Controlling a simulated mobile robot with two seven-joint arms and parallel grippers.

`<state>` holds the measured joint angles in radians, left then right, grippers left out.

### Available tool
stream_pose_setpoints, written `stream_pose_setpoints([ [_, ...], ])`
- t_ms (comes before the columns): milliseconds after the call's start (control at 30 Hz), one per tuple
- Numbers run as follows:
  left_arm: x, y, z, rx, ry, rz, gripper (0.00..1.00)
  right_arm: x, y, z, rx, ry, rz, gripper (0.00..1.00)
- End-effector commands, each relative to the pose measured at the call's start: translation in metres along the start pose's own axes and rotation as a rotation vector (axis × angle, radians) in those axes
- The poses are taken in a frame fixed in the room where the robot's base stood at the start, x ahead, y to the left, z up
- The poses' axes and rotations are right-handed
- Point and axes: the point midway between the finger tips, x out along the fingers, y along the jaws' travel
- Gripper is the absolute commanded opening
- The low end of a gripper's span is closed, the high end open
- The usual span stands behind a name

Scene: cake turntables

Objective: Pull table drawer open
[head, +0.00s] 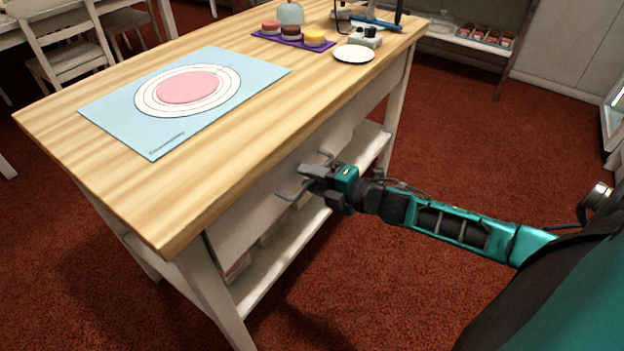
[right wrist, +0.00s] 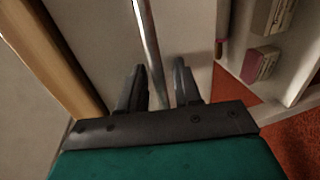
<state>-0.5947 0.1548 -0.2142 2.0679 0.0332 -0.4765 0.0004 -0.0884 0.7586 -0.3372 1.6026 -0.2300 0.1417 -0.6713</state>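The wooden table (head: 215,125) has a white drawer front (head: 245,215) under its top on the side facing me. A grey bar handle (head: 285,193) stands out from that front, and my right gripper hides its middle. My right gripper (head: 308,173) is at the handle. In the right wrist view the handle bar (right wrist: 148,38) runs down between the two dark fingers of the right gripper (right wrist: 158,88). The fingers are apart, with a gap visible between the bar and the right finger. The drawer looks shut or nearly so. My left gripper is out of view.
A blue mat (head: 110,110) with a pink round pattern lies on the tabletop. A purple tray (head: 290,40) of small cakes and a white plate (head: 354,54) are farther back. A lower shelf (head: 265,270) runs beneath the drawer. Red carpet to the right is clear.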

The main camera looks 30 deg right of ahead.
Motion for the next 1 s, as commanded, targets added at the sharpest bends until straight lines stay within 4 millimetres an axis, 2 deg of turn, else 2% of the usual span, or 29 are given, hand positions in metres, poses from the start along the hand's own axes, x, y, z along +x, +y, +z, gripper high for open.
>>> stream_pose_setpoints([
  [267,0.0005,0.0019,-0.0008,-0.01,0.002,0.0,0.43,0.0006,0.0,-0.0001,0.001,0.0,0.0,0.32],
  [600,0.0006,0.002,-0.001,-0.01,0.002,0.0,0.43,0.0005,-0.0001,-0.0001,0.001,0.0,0.0,0.0],
  [1000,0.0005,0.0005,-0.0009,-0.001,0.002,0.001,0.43,0.0004,-0.0002,-0.0002,0.001,0.0,0.0,0.0],
])
